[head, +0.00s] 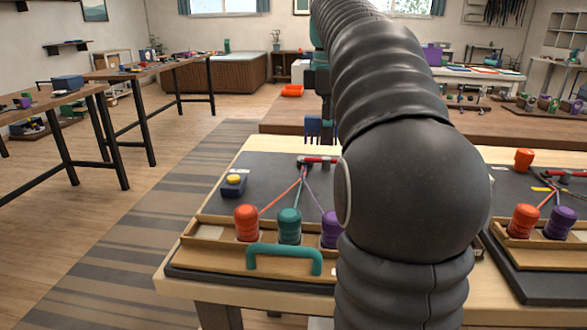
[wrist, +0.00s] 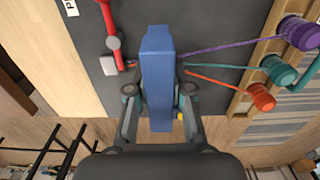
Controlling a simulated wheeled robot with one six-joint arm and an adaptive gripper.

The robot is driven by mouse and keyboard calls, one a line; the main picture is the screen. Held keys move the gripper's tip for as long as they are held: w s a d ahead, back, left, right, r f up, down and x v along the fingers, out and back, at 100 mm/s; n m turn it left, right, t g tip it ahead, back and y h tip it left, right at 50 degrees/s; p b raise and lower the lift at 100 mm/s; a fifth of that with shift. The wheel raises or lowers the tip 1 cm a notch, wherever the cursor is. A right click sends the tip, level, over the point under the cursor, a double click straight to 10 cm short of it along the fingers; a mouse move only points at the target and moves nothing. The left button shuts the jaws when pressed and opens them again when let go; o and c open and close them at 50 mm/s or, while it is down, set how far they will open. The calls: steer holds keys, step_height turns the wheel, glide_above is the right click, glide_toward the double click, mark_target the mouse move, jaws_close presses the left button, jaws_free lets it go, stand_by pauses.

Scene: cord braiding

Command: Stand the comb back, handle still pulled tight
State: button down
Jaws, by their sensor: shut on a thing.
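My gripper (wrist: 160,92) is shut on the blue comb (wrist: 157,62), which lies between its fingers in the wrist view. In the head view the comb (head: 313,126) shows at the far edge of the board, teeth visible, partly hidden by my arm. The teal handle (head: 285,260) stands at the front of the wooden spool tray, clear of my gripper. The orange cord (head: 282,198), teal cord (head: 298,190) and purple cord (head: 312,194) run straight from their spools towards the red clamp (head: 318,161). In the wrist view the comb hides where they meet.
Orange (head: 246,223), teal (head: 289,225) and purple (head: 331,229) spools stand in the wooden tray (head: 209,229). A blue box with a yellow button (head: 234,182) sits on the board's left. Another cord station stands at the right. My arm hides the board's right part.

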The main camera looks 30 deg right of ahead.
glide_above(289, 178)
step_height(289, 178, down, 5)
steer(key=shift+r, duration=0.1)
steer(key=shift+f+b, duration=0.5)
steer(key=shift+f, duration=1.6)
steer(key=shift+f, duration=0.1)
steer(key=c, duration=1)
jaws_free()
steer(key=shift+c, duration=0.2)
